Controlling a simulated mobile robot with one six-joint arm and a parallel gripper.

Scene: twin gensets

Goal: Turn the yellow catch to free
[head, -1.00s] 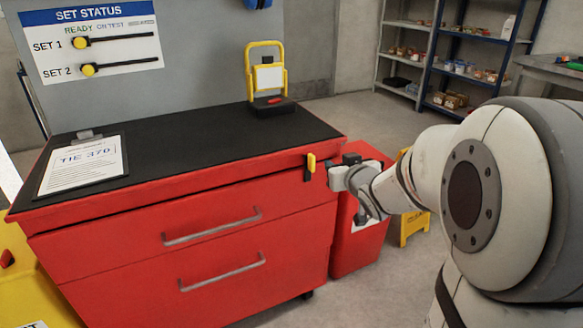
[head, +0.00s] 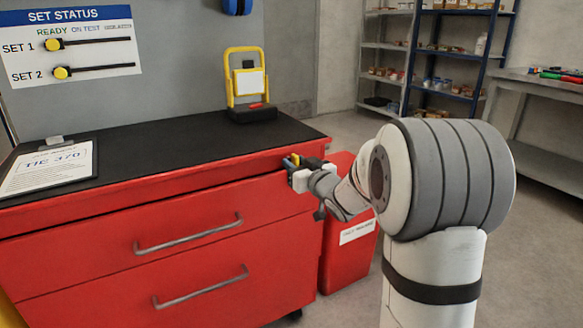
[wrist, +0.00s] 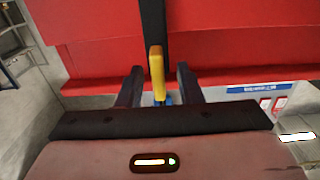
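The yellow catch (wrist: 157,72) is a short lever on a black strip (wrist: 153,22) on the red cabinet front. In the wrist view it stands about upright, between the two dark fingers of my gripper (wrist: 159,78). A gap shows on each side of it, so the fingers are open around it and not clamped. In the head view my gripper (head: 292,166) is at the cabinet's upper right front corner. There only a small part of the catch (head: 294,159) shows; the rest is hidden by the gripper.
The red drawer cabinet (head: 120,270) has two grey handles and a black top with a clipboard (head: 48,170) and a yellow-framed lamp (head: 247,82). A red bin (head: 345,265) stands close on its right. Shelves (head: 430,60) and a bench (head: 540,82) are behind, with open floor between.

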